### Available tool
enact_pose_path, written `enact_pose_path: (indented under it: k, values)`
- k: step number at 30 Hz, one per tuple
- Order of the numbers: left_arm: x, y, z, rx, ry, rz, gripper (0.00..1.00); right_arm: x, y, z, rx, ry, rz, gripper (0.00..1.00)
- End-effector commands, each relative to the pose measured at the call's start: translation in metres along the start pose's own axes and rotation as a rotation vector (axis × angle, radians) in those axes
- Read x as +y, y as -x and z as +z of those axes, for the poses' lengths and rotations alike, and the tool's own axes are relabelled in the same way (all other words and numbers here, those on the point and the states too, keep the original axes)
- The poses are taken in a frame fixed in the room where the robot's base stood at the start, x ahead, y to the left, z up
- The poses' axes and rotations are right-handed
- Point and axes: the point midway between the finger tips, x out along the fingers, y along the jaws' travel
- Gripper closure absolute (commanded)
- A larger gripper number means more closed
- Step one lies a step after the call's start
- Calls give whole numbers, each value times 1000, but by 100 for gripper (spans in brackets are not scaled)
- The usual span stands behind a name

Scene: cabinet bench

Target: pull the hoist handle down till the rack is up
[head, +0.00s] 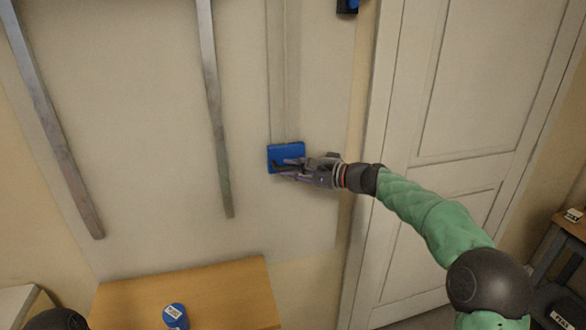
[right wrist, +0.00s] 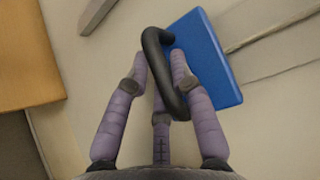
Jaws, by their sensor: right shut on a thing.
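The hoist handle is a black looped bar (right wrist: 152,40) on a blue block (head: 286,150). The blue block also shows in the right wrist view (right wrist: 212,60). It sits at the lower end of a pale vertical track (head: 284,70) on the wall panel. My right gripper (head: 288,168) reaches in from the right and is shut on the black bar. In the right wrist view its purple fingers (right wrist: 158,65) close around the bar, which passes between them. My left gripper is out of view. I cannot make out a rack in these views.
Two grey metal rails (head: 214,110) (head: 52,120) run down the panel at left. Below is a wooden surface (head: 235,290) with a blue labelled object (head: 175,316). A white door (head: 450,100) stands right. A small black and blue fixture (head: 347,5) is at the top.

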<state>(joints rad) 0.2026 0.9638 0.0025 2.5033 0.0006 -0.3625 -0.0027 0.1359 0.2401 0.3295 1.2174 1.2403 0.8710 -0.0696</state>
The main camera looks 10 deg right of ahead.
Motion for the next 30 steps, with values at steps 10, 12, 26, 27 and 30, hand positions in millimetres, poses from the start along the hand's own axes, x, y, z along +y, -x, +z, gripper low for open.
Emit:
enact_pose_path:
  k: [10,12,26,27,30]
  values:
    - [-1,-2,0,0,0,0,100,5,-1,0,-2,-5,3,100]
    - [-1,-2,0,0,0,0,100,5,-1,0,-2,-5,3,100]
    - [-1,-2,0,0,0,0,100,4,-1,0,0,-2,2,51]
    - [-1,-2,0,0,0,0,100,4,0,0,0,-2,2,51]
    - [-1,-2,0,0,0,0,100,4,3,-1,1,-2,2,51]
